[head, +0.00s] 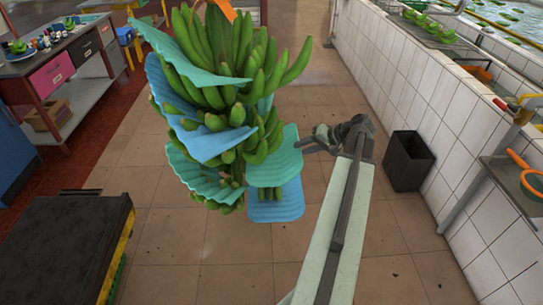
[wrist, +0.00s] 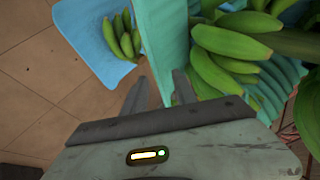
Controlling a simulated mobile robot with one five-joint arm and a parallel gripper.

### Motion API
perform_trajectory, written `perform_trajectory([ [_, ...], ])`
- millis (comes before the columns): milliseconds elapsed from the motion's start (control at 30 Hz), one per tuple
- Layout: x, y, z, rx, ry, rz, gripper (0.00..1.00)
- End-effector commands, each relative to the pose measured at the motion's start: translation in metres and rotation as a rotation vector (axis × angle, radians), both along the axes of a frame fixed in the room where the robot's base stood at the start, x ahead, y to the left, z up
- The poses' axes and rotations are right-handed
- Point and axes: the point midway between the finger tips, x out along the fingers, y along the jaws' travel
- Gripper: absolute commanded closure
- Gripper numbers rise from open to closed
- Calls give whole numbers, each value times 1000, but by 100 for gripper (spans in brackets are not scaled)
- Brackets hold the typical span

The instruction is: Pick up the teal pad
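A teal pad (head: 276,166) juts from the right side of the hanging banana bunch (head: 240,85) in the head view. In the wrist view the same teal pad (wrist: 163,45) runs down to between my fingers. My gripper (head: 303,144) is at the pad's right edge. In the wrist view my gripper (wrist: 160,92) has its two fingers apart, one on each side of the pad's near edge. I cannot tell whether either finger touches it. Other teal pads sit between the banana layers, at the upper left (head: 180,47) and lower left (head: 200,180).
A blue pad (head: 275,207) hangs just below the teal one; it also shows in the wrist view (wrist: 88,38). Bananas (wrist: 228,72) crowd my gripper's right there. A dark bin (head: 407,160) stands by the tiled wall, and a dark platform (head: 65,250) is lower left.

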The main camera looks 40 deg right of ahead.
Motion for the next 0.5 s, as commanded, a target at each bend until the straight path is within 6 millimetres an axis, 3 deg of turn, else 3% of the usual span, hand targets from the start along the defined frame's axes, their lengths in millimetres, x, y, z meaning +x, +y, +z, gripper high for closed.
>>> perform_trajectory([
  [167,-1,-3,-3,0,0,-6,66],
  [333,12,1,-19,0,0,-7,66],
  [500,17,2,-20,-1,0,-10,66],
])
